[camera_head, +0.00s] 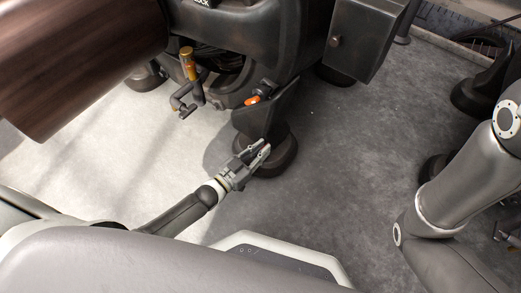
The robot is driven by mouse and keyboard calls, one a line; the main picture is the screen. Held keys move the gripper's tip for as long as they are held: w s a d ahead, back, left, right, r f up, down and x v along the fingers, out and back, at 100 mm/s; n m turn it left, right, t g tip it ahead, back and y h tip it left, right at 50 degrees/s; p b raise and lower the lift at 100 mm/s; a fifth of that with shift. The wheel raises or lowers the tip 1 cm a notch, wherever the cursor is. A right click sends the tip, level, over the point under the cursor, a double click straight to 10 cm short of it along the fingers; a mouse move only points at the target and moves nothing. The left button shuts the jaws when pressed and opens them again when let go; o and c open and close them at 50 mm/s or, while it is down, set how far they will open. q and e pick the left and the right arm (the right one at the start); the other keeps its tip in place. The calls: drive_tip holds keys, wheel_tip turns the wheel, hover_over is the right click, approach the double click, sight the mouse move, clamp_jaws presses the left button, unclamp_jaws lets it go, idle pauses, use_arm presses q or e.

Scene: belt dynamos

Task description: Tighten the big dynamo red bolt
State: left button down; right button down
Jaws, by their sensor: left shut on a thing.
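The big dark dynamo (270,40) stands at the top centre on round feet. A small orange-red part (252,100), which looks like the red bolt, sits on its lower front beside a dark bracket. My left gripper (262,149) is in front of the dynamo's pedestal, below and slightly right of the orange-red part and apart from it in the picture. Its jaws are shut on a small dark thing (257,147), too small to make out.
A yellow-topped handle (187,63) with a bent grey lever (185,100) sticks out left of the orange-red part. A grey box (362,40) hangs at the upper right. The grey floor (350,160) between is clear.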

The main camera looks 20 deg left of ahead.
use_arm(q)
drive_tip(key=m+g+h, duration=0.1)
drive_tip(key=m+h+b, duration=0.1)
drive_tip(key=m+g+h, duration=0.1)
drive_tip(key=shift+w+a+g+h+b, duration=0.25)
drive_tip(key=shift+w+g+h+b, duration=0.05)
drive_tip(key=shift+h+b, duration=0.1)
drive_tip(key=shift+m+g+h+b, duration=0.3)
drive_tip(key=shift+m+g+h, duration=0.3)
drive_tip(key=shift+g+h, duration=0.1)
drive_tip(key=c, duration=1.5)
unclamp_jaws()
drive_tip(key=shift+o, duration=0.2)
drive_tip(key=shift+s+a, duration=0.1)
drive_tip(key=shift+a, duration=0.05)
drive_tip(key=shift+s+a, duration=0.2)
drive_tip(key=shift+a, duration=0.05)
drive_tip(key=v, duration=0.7)
